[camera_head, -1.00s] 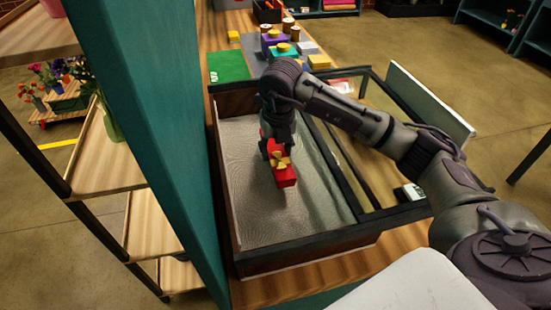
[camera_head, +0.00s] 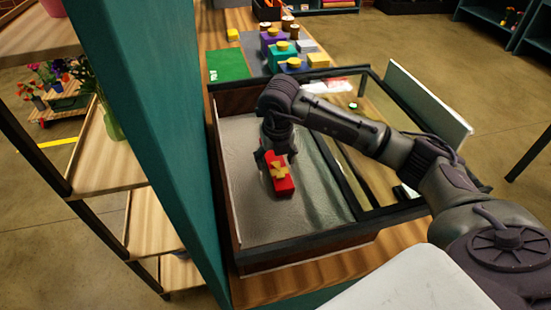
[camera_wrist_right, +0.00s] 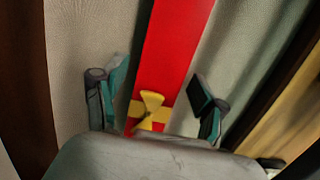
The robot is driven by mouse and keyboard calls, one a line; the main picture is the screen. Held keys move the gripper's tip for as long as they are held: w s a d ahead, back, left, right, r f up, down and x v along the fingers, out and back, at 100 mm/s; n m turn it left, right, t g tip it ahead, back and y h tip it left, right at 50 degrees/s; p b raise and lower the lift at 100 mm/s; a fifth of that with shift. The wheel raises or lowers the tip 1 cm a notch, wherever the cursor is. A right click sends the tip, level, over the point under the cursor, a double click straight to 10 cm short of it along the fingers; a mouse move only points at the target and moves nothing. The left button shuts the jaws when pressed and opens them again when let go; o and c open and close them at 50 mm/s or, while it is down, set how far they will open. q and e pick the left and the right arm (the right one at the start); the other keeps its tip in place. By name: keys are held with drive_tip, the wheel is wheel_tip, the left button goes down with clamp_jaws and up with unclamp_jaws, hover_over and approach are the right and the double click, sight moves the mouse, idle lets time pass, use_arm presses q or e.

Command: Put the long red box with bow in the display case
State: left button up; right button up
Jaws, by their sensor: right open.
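The long red box with a yellow bow (camera_head: 283,184) lies on the pale cloth floor of the display case (camera_head: 300,243), near its middle. In the right wrist view the red box (camera_wrist_right: 178,50) runs away from my gripper with its yellow bow (camera_wrist_right: 150,109) near the palm. My right gripper (camera_head: 277,160) is just above the box's bow end. In the right wrist view its fingers (camera_wrist_right: 155,100) stand apart on either side of the box, with a gap at each side. My left gripper is not in view.
The case's glass lid part (camera_head: 375,180) lies to the right. Behind the case are a green mat (camera_head: 227,66) and several boxes with bows (camera_head: 279,50). A teal panel (camera_head: 150,130) and wooden shelves (camera_head: 105,155) stand close on the left.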

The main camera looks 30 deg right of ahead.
sight(277, 166)
drive_tip(key=shift+r, duration=0.65)
wheel_tip(277, 166, up, 11)
drive_tip(key=s+b, duration=0.1)
drive_tip(key=b, duration=0.1)
drive_tip(key=shift+s+a, duration=0.25)
drive_tip(key=shift+s, duration=0.1)
drive_tip(key=shift+f, duration=0.15)
